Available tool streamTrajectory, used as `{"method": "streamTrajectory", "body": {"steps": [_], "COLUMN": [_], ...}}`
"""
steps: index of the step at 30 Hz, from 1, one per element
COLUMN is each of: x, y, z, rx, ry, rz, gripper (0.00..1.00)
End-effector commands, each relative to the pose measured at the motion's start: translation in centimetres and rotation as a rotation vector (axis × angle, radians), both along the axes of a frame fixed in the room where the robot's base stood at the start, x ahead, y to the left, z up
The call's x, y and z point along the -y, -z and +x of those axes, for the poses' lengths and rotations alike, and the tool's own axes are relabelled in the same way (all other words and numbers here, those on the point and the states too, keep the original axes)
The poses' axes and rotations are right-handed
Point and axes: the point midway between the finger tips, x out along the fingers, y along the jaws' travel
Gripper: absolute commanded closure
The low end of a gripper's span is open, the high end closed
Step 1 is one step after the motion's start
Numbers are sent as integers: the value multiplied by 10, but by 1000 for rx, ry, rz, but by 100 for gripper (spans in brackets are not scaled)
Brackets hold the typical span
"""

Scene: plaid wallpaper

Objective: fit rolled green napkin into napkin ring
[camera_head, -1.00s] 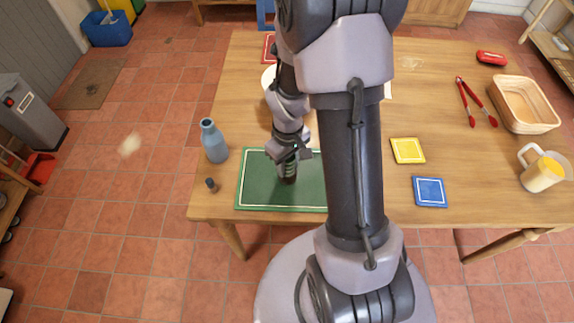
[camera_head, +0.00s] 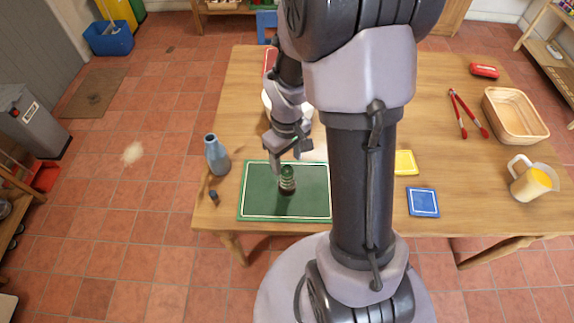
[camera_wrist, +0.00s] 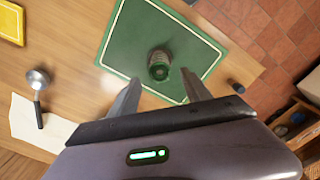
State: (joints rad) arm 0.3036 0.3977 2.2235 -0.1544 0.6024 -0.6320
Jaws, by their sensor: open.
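The rolled green napkin (camera_head: 287,172) stands upright on the green placemat (camera_head: 255,205), near its middle. Pale bands circle it, and a dark brown part shows at its foot. I take the brown part for the napkin ring (camera_head: 287,188), but cannot tell how deep the napkin sits in it. The napkin also shows end-on in the wrist view (camera_wrist: 158,58). My gripper (camera_head: 288,154) is open and empty, just behind and above the napkin, apart from it. In the wrist view the two spread fingers (camera_wrist: 160,82) lie either side below it.
A blue bottle (camera_head: 217,155) and a small dark item (camera_head: 213,197) stand left of the placemat. Yellow (camera_head: 405,162) and blue (camera_head: 423,202) squares lie to the right. Farther right are red tongs (camera_head: 462,117), a basket (camera_head: 515,112) and a jug (camera_head: 530,182).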

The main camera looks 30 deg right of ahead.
Motion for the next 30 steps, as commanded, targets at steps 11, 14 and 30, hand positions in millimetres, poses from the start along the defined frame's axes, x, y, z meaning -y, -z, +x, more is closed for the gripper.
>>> {"method": "streamTrajectory", "body": {"steps": [11,14,30], "x": [-44,-84,-146], "y": [-120,-177,-238], "z": [-10,-38,-114], "rx": [165,288,453], "ry": [167,307,542], "rz": [18,87,314], "gripper": [44,44,44]}}
